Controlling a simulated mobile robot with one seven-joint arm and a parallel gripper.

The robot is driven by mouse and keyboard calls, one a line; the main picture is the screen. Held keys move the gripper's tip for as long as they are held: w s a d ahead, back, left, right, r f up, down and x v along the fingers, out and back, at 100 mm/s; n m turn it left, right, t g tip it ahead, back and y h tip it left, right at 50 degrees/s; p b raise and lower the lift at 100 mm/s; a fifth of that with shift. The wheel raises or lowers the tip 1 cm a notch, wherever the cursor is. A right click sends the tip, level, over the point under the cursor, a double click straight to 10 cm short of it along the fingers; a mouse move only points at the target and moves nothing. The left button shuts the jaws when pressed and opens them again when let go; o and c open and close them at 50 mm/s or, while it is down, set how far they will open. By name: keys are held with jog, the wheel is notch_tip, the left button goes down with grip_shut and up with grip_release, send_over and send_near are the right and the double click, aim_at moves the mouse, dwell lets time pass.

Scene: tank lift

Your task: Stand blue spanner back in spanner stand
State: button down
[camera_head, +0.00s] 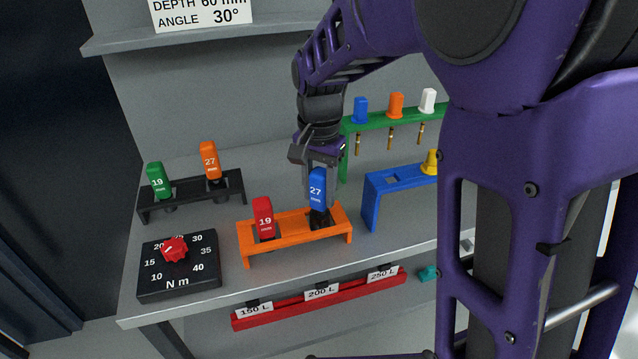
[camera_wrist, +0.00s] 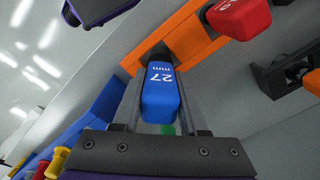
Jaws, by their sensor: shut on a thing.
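The blue spanner (camera_head: 317,190), marked 27 mm, is upright with its black lower part at the right slot of the orange stand (camera_head: 290,226). I cannot tell how deep it sits in the slot. My gripper (camera_head: 320,180) is above the stand, pointing down, shut on the blue handle. The wrist view shows the blue handle (camera_wrist: 160,92) between the two fingers, with the orange stand (camera_wrist: 186,38) beyond. A red spanner (camera_head: 263,217), marked 19, stands in the left slot of the same stand.
A black stand (camera_head: 190,196) with green and orange handles is at the left. A black torque dial (camera_head: 178,265) lies in front of it. A blue stand (camera_head: 385,190) and a green rack (camera_head: 380,123) are to the right and behind. A red label rail (camera_head: 318,300) runs along the front.

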aim_at(319, 171)
jog(key=shift+f+b, duration=0.35)
jog(key=shift+f, duration=0.35)
jog(key=shift+c, duration=1.8)
grip_release()
jog(key=shift+r, duration=0.1)
notch_tip(319, 171, up, 9)
jog(key=p, duration=0.8)
